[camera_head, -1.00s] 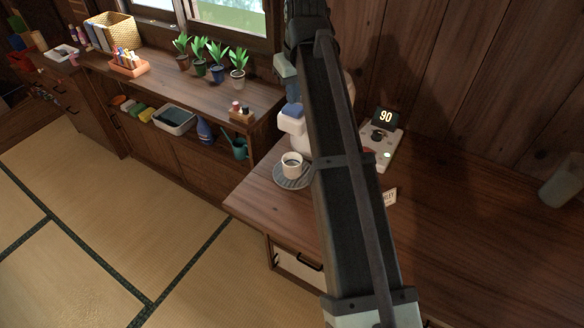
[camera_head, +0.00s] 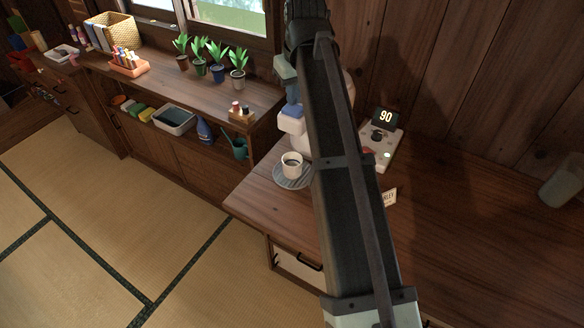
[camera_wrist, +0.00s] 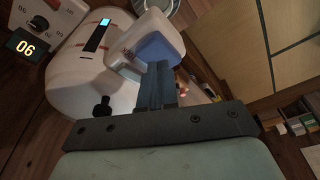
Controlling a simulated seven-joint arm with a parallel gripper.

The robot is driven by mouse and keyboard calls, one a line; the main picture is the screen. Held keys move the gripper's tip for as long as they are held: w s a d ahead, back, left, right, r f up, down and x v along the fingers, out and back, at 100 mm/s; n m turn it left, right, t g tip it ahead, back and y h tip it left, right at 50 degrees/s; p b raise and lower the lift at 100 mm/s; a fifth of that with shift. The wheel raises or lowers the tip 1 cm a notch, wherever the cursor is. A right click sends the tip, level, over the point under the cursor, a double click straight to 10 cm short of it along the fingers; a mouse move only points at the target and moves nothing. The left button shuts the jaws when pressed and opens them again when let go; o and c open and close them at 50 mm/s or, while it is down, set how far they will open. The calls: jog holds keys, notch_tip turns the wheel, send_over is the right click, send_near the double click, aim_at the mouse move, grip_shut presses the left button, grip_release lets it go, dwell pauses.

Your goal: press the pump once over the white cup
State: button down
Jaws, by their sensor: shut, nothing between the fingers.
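The white cup (camera_head: 292,163) holds dark liquid and stands upright on a grey ridged saucer (camera_head: 284,182) near the counter's left edge. Behind it is the pump, a white rounded machine with a blue pad (camera_head: 292,110) on its white head (camera_head: 290,122). In the wrist view I see its white body (camera_wrist: 85,75) and the blue pad (camera_wrist: 158,47) close up. My gripper (camera_wrist: 154,68) is shut and empty, its fingertips at the blue pad. I cannot tell whether they touch it. My arm hides part of the machine in the head view.
A control box (camera_head: 384,145) with a display reading 90 stands right of the machine. A small card (camera_head: 389,198) stands in front of it. A grey cylinder (camera_head: 562,184) is at the far right. The counter between is mostly clear.

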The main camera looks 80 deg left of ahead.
jog(key=shift+f, duration=1.15)
jog(key=shift+r, duration=1.35)
notch_tip(320, 180, up, 6)
dwell(0.7)
jog(key=shift+w, duration=0.1)
dwell(0.3)
